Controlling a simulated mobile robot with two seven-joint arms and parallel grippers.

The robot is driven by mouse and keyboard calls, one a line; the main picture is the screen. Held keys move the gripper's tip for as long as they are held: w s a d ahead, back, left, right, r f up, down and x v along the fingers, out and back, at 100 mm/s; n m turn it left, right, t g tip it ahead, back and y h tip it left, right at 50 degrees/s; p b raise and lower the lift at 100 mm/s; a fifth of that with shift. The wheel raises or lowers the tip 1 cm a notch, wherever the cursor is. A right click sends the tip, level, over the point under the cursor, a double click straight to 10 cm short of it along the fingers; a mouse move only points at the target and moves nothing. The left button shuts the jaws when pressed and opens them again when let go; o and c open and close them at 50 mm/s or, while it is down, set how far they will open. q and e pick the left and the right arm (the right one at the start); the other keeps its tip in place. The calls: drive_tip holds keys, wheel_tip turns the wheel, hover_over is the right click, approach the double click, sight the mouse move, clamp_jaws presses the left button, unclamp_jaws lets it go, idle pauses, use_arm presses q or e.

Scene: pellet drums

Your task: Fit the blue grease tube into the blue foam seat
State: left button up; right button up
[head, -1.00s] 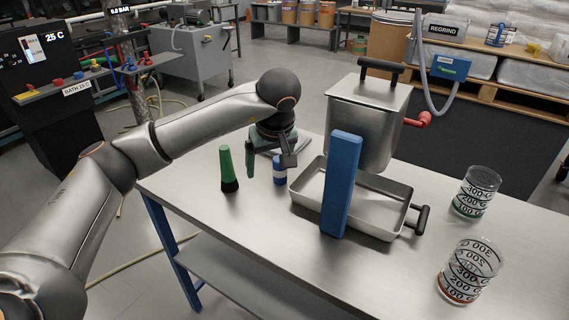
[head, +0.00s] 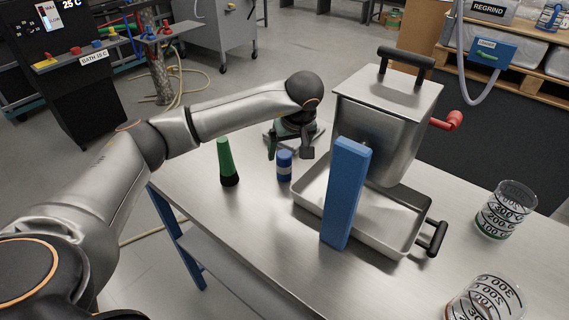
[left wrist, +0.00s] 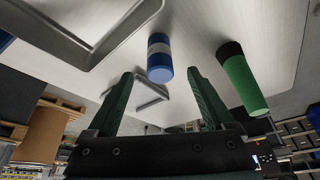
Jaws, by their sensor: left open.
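The blue grease tube (head: 284,168), blue with a white band, stands upright on the steel table beside the metal pan. In the left wrist view the tube (left wrist: 160,58) shows between and just beyond the fingertips, with no visible grip on it. My left gripper (head: 289,150) is open, just behind the tube in the head view; its two dark green fingers (left wrist: 160,76) are spread apart. I cannot make out a blue foam seat; a tall blue block (head: 346,195) stands in front of the hopper. My right gripper is not in view.
A green tube with a black base (head: 228,162) stands left of the grease tube. A steel hopper (head: 385,120) with a red crank and a metal pan (head: 400,240) stand to the right. Two graduated beakers (head: 506,212) stand at the right. The front left tabletop is clear.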

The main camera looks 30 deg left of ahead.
sight(285, 154)
use_arm(q)
drive_tip(key=x, duration=0.2)
drive_tip(key=p+x, duration=0.1)
drive_tip(key=x, duration=0.2)
drive_tip(key=shift+w+a+f, duration=0.1)
drive_tip(key=shift+w+a, duration=0.3)
drive_tip(key=shift+a, duration=0.1)
clamp_jaws()
